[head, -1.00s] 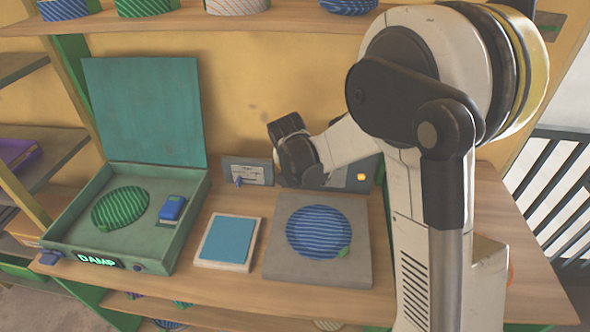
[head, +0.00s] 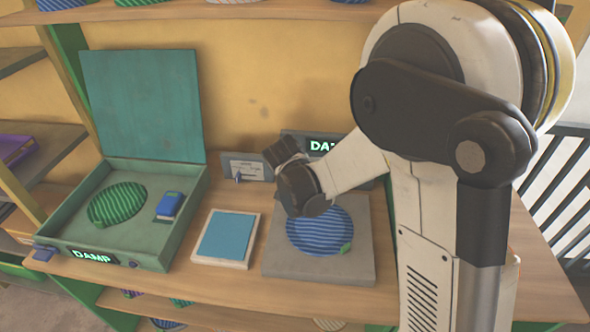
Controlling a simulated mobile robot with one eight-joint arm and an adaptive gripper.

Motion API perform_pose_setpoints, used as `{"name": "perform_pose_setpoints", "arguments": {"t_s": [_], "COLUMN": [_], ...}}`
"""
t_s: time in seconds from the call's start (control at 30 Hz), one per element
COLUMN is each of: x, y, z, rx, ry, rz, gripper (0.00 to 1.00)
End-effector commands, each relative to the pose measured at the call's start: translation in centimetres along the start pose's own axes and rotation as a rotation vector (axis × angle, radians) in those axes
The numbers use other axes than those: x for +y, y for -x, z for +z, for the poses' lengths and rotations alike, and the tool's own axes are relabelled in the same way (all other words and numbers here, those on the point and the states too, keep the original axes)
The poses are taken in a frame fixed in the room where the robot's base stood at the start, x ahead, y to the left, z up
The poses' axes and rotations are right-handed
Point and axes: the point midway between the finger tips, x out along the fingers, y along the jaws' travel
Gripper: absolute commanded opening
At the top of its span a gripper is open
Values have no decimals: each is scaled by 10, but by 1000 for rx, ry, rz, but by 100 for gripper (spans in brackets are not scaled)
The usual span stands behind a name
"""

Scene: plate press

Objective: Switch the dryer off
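I cannot tell for certain which device is the dryer. A grey slab (head: 318,265) on the bench carries a blue striped disc (head: 318,228). A dark panel (head: 288,140) behind it has a lit display reading "DA", the rest hidden by my arm. A small plate with a blue lever (head: 238,177) stands to the panel's left. A green case (head: 110,250) with its lid up holds a green striped disc (head: 116,203) and a blue block; its front display reads "DAMP". My gripper (head: 279,152) is above the slab's back edge, near the panel; its fingers cannot be made out.
A white-framed blue pad (head: 226,238) lies between the case and the slab. A shelf (head: 240,11) with striped discs runs above. More shelves stand at the left.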

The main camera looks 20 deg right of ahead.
Motion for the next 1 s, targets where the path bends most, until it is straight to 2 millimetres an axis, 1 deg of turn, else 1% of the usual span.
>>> {"name": "perform_pose_setpoints", "arguments": {"t_s": [0.43,1.0], "x": [0,0], "y": [-2,-2], "z": [5,7], "rx": [-1,-1], "ry": [0,0], "rz": [0,0], "gripper": [0,0]}}
